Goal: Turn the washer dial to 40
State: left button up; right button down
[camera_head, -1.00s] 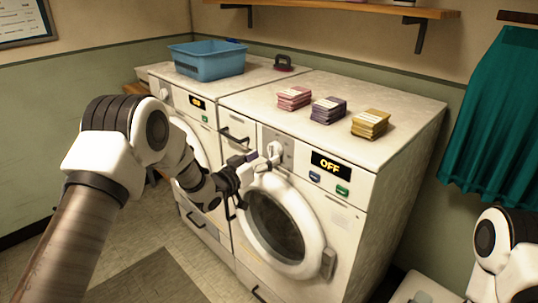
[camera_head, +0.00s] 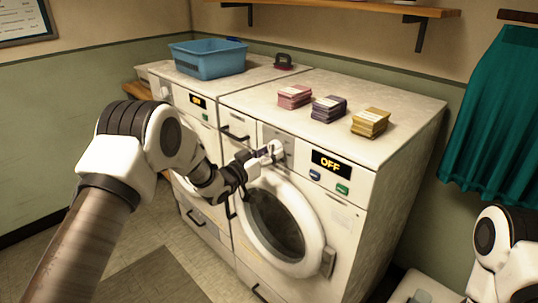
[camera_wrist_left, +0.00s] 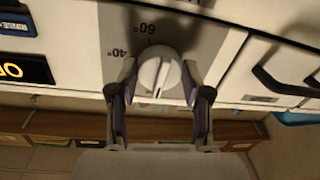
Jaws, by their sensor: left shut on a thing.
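The white washer dial (camera_head: 277,149) is on the grey panel of the right washer (camera_head: 350,215), left of a display (camera_head: 330,164) reading OFF. In the left wrist view the round dial (camera_wrist_left: 158,73) has a raised ridge, and the marks 40° and 60° show beside it, upside down. The ridge runs roughly up and down in that picture, not clearly at either mark. My left gripper (camera_head: 264,154) is shut on the dial, with one finger on each side (camera_wrist_left: 157,92). My right gripper is out of the picture; only part of that arm shows.
A second washer (camera_head: 180,97) stands to the left, with a blue basin (camera_head: 208,60) on top. Pink (camera_head: 294,97), purple (camera_head: 328,109) and yellow (camera_head: 370,122) stacks lie on the right washer. Below the dial is the round door (camera_head: 278,225). A teal cloth (camera_head: 498,120) hangs at right.

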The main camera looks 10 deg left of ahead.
pick_arm(q)
jog(key=m+b, duration=0.4)
jog(key=m, duration=0.1)
jog(key=shift+a+f+h+b, duration=0.1)
jog(key=shift+f+h+b, duration=0.2)
jog(key=m+b, duration=0.4)
jog(key=shift+w+a+m, duration=0.1)
jog(key=shift+m, duration=0.3)
jog(key=m+h+b, duration=0.1)
jog(key=m+b, duration=0.4)
jog(key=m, duration=0.1)
jog(key=shift+a+m+b, duration=0.1)
jog(key=shift+m+b, duration=0.2)
jog(key=shift+b, duration=0.1)
jog(key=m+b, duration=0.2)
jog(key=m, duration=0.1)
jog(key=shift+r+h, duration=0.2)
jog(key=shift+h, duration=0.1)
jog(key=shift+w+r+m+b, duration=0.1)
jog(key=shift+m+b, duration=0.45)
jog(key=shift+m, duration=0.05)
jog(key=o, duration=1.2)
jog(key=shift+c, duration=0.2)
